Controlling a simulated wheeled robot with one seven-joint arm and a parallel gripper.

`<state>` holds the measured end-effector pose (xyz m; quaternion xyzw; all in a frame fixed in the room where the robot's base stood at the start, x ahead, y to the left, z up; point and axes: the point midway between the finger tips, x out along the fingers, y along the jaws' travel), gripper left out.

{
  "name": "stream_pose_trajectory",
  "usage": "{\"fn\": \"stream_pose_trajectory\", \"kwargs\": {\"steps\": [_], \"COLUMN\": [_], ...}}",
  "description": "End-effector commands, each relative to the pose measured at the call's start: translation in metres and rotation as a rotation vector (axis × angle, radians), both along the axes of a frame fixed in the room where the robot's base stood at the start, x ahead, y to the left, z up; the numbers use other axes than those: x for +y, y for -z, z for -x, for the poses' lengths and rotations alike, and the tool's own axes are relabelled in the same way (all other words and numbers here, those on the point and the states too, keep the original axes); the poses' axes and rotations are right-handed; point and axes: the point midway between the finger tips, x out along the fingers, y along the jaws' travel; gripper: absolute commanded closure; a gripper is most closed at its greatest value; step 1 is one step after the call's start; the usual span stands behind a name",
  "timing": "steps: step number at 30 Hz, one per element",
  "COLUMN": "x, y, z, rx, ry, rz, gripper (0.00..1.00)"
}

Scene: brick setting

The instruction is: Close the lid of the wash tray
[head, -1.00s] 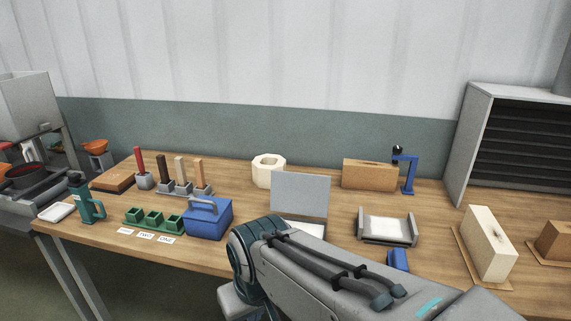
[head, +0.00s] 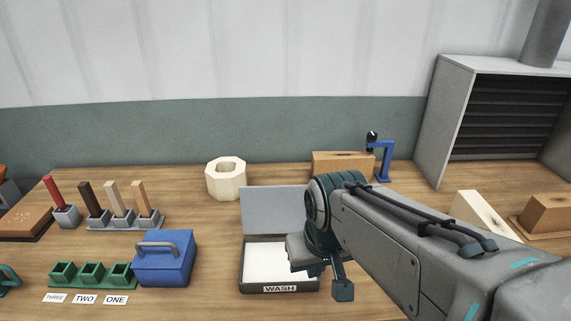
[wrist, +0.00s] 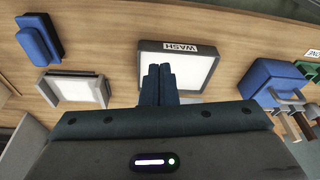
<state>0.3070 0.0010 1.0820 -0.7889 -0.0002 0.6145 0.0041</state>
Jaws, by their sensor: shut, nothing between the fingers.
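The wash tray (head: 262,287) is a dark shallow box with a white inside and a WASH label on its front, on the wooden table. Its grey lid (head: 275,209) stands open, raised along the tray's back edge. The wrist view shows the tray (wrist: 203,49) upside down, with its label at the top; the lid is not clearly seen there. My gripper (wrist: 158,70) is shut and empty, its fingers overlapping the tray's left part in that view.
A blue box with a handle (head: 165,262) stands close left of the tray. A white octagonal ring (head: 226,180) is behind it. A grey cradle (wrist: 75,88) and a blue block (wrist: 39,37) lie on the tray's other side. Bare table lies behind the lid.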

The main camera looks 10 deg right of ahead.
Motion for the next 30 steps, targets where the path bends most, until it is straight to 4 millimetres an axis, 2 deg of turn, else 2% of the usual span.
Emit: {"fn": "stream_pose_trajectory", "kwargs": {"steps": [6, 9, 14, 19, 24, 30], "x": [-0.003, -0.006, -0.010, -0.012, -0.013, -0.012], "y": [-0.048, -0.064, -0.081, -0.085, -0.076, -0.056], "z": [-0.076, -0.116, -0.179, -0.244, -0.303, -0.354], "rx": [0.055, 0.083, 0.129, 0.176, 0.223, 0.268], "ry": [0.043, 0.069, 0.106, 0.137, 0.166, 0.191], "rz": [-0.021, -0.028, -0.037, -0.040, -0.036, -0.026], "gripper": [1.00, 1.00, 1.00, 1.00, 1.00, 1.00]}}
